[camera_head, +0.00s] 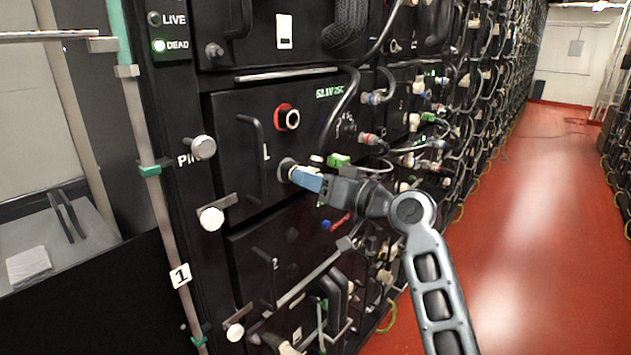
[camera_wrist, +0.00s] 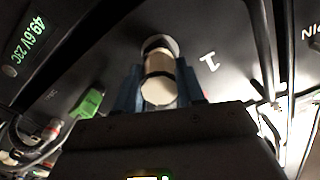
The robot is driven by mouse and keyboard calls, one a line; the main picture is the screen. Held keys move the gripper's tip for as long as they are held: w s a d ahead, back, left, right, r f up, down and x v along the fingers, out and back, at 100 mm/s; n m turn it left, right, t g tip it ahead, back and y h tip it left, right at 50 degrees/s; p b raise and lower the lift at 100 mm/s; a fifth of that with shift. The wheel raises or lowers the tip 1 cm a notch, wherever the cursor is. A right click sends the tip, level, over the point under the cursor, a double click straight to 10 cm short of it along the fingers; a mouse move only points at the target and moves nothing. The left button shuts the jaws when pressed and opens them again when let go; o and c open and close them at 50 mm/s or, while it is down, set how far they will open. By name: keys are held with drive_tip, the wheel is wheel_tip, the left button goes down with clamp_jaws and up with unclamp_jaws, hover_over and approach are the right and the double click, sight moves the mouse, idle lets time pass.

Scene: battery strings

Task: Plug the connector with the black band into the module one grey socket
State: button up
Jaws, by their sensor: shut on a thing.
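My gripper (camera_head: 300,176) has its blue fingers at the front of the upper black module (camera_head: 232,120), the one with the figure 1 beside the socket. In the wrist view it is shut on a pale, cream-coloured connector (camera_wrist: 158,88). The connector's far end meets the round grey socket (camera_head: 285,167), whose ring also shows in the wrist view (camera_wrist: 160,42). I cannot tell how deep it sits.
A green plug (camera_head: 339,160) is just right of my fingers. Cables and several plugs crowd the rack further right. A handle (camera_head: 255,150) and pale knobs (camera_head: 204,147) stick out on the left. The red aisle floor (camera_head: 530,230) is clear.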

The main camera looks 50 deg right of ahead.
drive_tip(key=shift+w, duration=0.6)
drive_tip(key=o, duration=1.2)
drive_tip(key=shift+o, duration=0.2)
drive_tip(key=shift+s, duration=0.1)
